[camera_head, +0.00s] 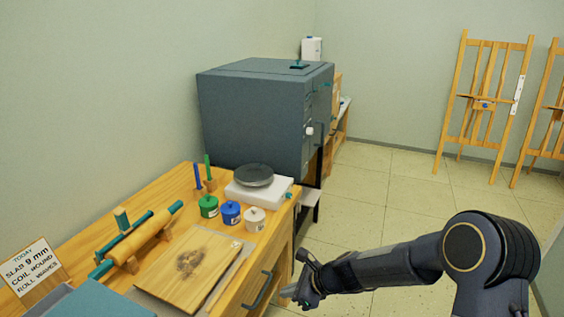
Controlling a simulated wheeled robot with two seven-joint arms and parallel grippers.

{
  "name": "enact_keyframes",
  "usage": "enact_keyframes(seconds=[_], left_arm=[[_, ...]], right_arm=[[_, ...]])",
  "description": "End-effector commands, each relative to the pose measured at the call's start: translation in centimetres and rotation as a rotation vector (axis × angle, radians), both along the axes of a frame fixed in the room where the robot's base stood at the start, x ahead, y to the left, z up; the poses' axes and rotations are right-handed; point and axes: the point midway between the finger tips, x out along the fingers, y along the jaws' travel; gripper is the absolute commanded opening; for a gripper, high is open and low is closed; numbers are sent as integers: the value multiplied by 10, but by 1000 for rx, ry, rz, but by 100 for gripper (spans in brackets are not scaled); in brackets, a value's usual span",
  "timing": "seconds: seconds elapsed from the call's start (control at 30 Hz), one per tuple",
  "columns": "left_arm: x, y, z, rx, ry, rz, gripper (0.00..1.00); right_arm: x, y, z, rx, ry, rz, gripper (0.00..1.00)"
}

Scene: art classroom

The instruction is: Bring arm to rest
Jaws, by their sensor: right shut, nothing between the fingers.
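My right arm (400,265) comes in from the lower right and reaches left. My right gripper (287,295) is at its end, shut and empty, in front of the drawer side of the wooden workbench (180,225). It appears close to the drawer handle (257,290); I cannot tell whether they touch. My left gripper is not in view.
On the bench are a wooden board (188,268), a rolling pin (140,238), small green, blue and white pots, and a scale (258,190). A grey kiln (255,120) stands behind. Easels (485,100) stand far right. Tiled floor (370,205) between is clear.

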Motion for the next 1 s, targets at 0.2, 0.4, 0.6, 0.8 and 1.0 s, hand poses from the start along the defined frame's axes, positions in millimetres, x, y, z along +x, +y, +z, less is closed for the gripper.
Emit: enact_keyframes(seconds=[0.2,0.4,0.6,0.8,1.0], left_arm=[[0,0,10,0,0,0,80],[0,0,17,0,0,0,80],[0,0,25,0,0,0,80],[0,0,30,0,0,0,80],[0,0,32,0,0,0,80]], right_arm=[[-41,-53,103,-124,-324,277,0],[-116,-105,171,-332,-635,597,0],[-199,-148,200,-591,-867,912,0],[-264,-176,196,-825,-978,1177,0],[-289,-188,188,-930,-1000,1302,0]])
